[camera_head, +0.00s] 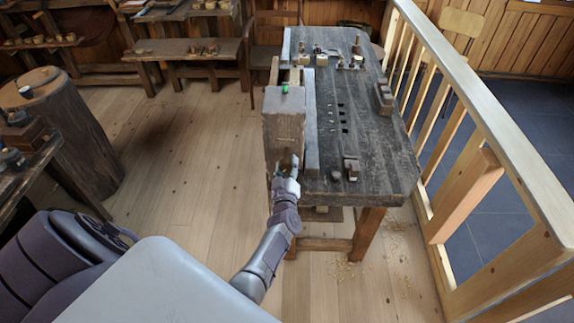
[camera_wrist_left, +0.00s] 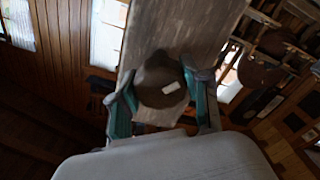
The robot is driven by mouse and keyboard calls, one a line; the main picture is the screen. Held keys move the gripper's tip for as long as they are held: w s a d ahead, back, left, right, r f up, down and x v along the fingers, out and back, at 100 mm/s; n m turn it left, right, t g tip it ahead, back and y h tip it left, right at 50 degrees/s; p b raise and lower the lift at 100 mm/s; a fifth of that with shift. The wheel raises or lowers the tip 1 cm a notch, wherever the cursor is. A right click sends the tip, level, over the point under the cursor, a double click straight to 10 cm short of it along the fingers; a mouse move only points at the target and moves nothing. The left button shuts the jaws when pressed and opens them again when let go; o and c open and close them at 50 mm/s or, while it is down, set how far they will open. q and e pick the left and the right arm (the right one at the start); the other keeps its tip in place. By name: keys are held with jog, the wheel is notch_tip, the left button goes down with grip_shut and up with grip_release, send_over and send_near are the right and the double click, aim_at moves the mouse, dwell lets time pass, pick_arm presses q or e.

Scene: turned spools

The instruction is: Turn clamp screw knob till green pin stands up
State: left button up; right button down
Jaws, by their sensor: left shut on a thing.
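The clamp is a big wooden block (camera_head: 284,115) on the left side of the dark workbench. A small green pin (camera_head: 285,88) shows at the far end of the block's top; it is too small to tell how far it stands up. My left gripper (camera_head: 288,168) is at the block's near end, and the knob is hidden there in the head view. In the left wrist view, the dark round knob (camera_wrist_left: 158,84) with a pale mark sits between the two fingers of my left gripper (camera_wrist_left: 163,100), which is shut on it. My right gripper is not in view.
The workbench (camera_head: 372,150) carries small blocks and tools, and several dark holes. A wooden railing (camera_head: 480,120) runs along its right side. A stump (camera_head: 60,125) stands at the left. The floor (camera_head: 190,150) left of the bench is clear.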

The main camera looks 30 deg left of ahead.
pick_arm(q)
jog(key=shift+s+d+f, duration=0.2)
jog(key=shift+d+f, duration=0.05)
jog(key=shift+f, duration=0.25)
jog(key=o, duration=0.8)
jog(key=shift+o, duration=1.2)
jog(key=shift+r, duration=0.1)
jog(key=shift+o, duration=0.6)
jog(key=shift+s+r, duration=0.1)
jog(key=shift+r, duration=0.2)
